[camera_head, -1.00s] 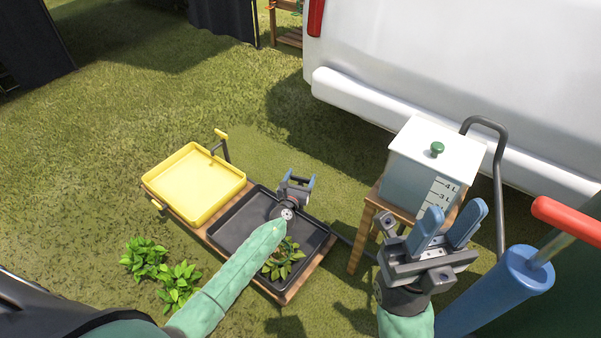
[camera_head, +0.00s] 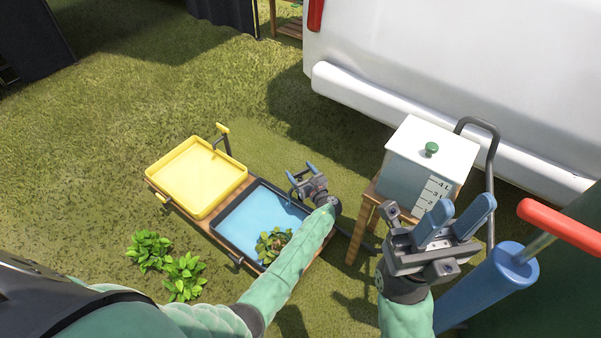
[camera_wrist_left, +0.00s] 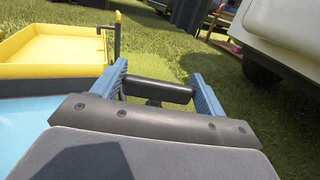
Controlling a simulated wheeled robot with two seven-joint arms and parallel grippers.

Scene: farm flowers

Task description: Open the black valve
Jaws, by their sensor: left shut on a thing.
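The black valve's dark bar handle (camera_wrist_left: 157,90) lies between the blue fingers of my left gripper (camera_wrist_left: 160,80) in the left wrist view. In the head view my left gripper (camera_head: 301,171) is at the right far corner of the black tray (camera_head: 222,216), shut on the handle; there the valve is mostly hidden by the gripper. The black tray holds blue water and a leafy plant (camera_head: 272,244). My right gripper (camera_head: 466,203) is empty with its blue fingers apart, in front of the small wooden table.
A yellow tray (camera_head: 194,180) with a yellow valve handle (camera_head: 222,128) sits left of the black tray. A white-lidded tank (camera_head: 412,170) stands on a wooden table. A blue pump (camera_head: 490,290) with a red handle (camera_head: 560,226) is at right. Two green plants (camera_head: 184,277) are on the grass.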

